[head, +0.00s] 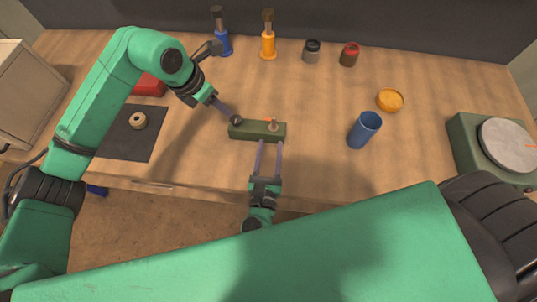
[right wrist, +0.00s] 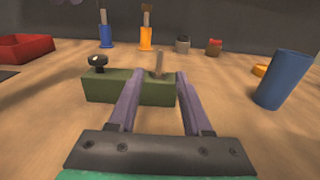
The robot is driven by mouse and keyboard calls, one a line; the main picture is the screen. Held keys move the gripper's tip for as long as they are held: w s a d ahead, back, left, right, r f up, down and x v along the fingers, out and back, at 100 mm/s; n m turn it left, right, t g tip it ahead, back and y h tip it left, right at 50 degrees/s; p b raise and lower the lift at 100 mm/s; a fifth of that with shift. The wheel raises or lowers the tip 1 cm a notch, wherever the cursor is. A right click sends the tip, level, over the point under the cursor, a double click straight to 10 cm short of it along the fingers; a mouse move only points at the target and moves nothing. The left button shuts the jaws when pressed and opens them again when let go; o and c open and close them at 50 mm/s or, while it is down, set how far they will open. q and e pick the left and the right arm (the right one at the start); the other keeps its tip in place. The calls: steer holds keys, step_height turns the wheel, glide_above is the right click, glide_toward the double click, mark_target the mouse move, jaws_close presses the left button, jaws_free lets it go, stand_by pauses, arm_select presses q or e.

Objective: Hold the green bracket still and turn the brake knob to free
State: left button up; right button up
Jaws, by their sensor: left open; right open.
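The green bracket (head: 248,132) is a long dark green block lying on the table; it also shows in the right wrist view (right wrist: 112,90). A black round knob (head: 236,119) stands on its left end. A grey upright piece (head: 273,127) with a small orange mark stands near its right end. I cannot tell for sure which is the brake knob. My left gripper (head: 229,113) is open, its tips close to the black knob; contact is unclear. My right gripper (head: 269,142) is open at the bracket's front right, fingers on either side of the grey piece, not closed on it.
A blue cup (head: 364,131) stands to the right, with an orange dish (head: 390,100) behind it. Blue (head: 223,43) and orange (head: 268,45) handled tools and two small jars stand at the back. A dark mat (head: 120,142) with a ring lies left. A round-topped device (head: 505,145) stands far right.

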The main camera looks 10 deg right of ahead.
mark_target(236, 119)
steer(key=x, duration=1.2)
steer(key=shift+w+d, duration=0.1)
steer(key=shift+w, duration=0.2)
jaws_close()
stand_by(0.4)
arm_select(q)
steer(key=o, duration=0.3)
steer(key=shift+o, duration=0.4)
steer(key=shift+a+r+m+h, duration=0.4)
steer(key=shift+a+r+m, duration=0.3)
steer(key=shift+r+m, duration=0.25)
steer(key=x, duration=1.2)
steer(key=shift+s, duration=0.15)
